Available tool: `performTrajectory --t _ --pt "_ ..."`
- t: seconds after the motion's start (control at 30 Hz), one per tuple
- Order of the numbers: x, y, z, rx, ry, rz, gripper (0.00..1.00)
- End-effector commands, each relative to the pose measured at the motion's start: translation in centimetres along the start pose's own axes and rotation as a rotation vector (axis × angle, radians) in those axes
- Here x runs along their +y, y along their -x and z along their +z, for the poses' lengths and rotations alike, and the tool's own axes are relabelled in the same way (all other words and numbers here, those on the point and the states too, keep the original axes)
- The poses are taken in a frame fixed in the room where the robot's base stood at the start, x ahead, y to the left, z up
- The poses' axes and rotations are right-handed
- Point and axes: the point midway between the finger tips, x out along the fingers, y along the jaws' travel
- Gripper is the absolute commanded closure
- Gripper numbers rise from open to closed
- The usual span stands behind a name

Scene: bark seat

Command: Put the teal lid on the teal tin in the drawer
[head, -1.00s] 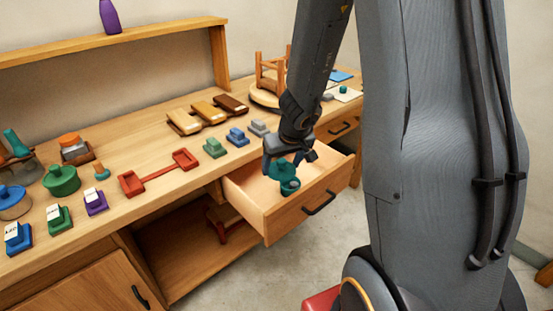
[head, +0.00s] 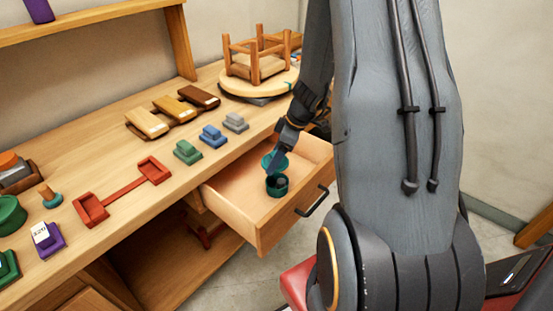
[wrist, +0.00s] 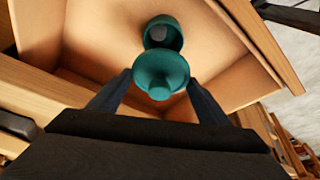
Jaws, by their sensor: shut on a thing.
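The teal tin (head: 277,187) stands open in the pulled-out drawer (head: 238,203), near its front. Something grey shows inside the tin (wrist: 159,33) in the wrist view. My gripper (head: 274,164) is shut on the teal lid (head: 269,160), just behind the tin in the head view. In the wrist view the lid (wrist: 161,68), with its round knob, sits between both fingers and overlaps the tin's near edge. I cannot tell how high the lid is above the drawer floor. My arm hides part of the drawer's back.
The drawer's front panel with its black handle (head: 312,202) juts from the workbench. Coloured blocks, such as the green one (head: 187,152), and a red holder (head: 91,208) lie on the bench top. An upturned stool (head: 256,62) stands at the back. The rest of the drawer floor is bare.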

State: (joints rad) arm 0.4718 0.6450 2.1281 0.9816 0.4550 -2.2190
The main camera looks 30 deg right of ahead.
Motion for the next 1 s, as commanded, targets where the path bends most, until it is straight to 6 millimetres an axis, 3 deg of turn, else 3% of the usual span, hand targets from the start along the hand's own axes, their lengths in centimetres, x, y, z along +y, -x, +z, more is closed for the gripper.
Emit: performTrajectory --t 1.0 --pt "0.3 -6.1 3.1 0.006 0.033 -0.012 0.51"
